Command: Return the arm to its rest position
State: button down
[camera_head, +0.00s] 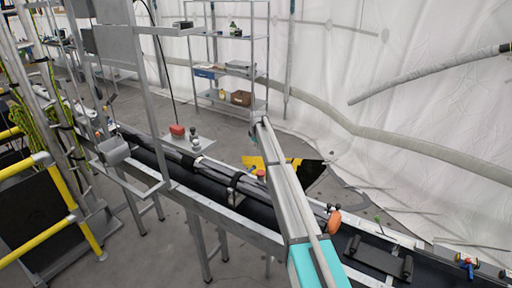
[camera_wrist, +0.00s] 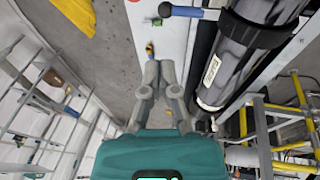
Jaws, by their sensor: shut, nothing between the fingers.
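My gripper (camera_wrist: 158,68) shows in the wrist view, with a teal body and two grey fingers reaching forward. The fingertips are together with nothing between them. The tips point toward a pale panel and a small yellow-and-dark item (camera_wrist: 149,48) beyond them, and I see no contact. In the head view I cannot make out the fingers.
A long rail bench with a dark tube (camera_head: 200,167) crosses the head view. A red item (camera_head: 177,130) and an orange knob (camera_head: 334,221) stand along it. A metal shelf rack (camera_head: 228,37) stands behind, yellow railings (camera_head: 40,240) at left, a white tent wall (camera_head: 400,90) at right.

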jog(key=s+d+f+m+g+b, duration=0.1)
jog(key=s+d+f+m+b, duration=0.1)
jog(key=s, duration=1.7)
jog(key=s+d+f+m+g+b, duration=0.1)
jog(key=s+d+f+m+b, duration=0.2)
jog(key=s, duration=1.6)
jog(key=s+d+f+m+g+b, duration=0.1)
jog(key=s+d+m, duration=0.5)
jog(key=s, duration=1.3)
notch_tip(320, 180, down, 2)
jog(key=shift+s+f+b, duration=0.25)
jog(key=shift+b, duration=0.6)
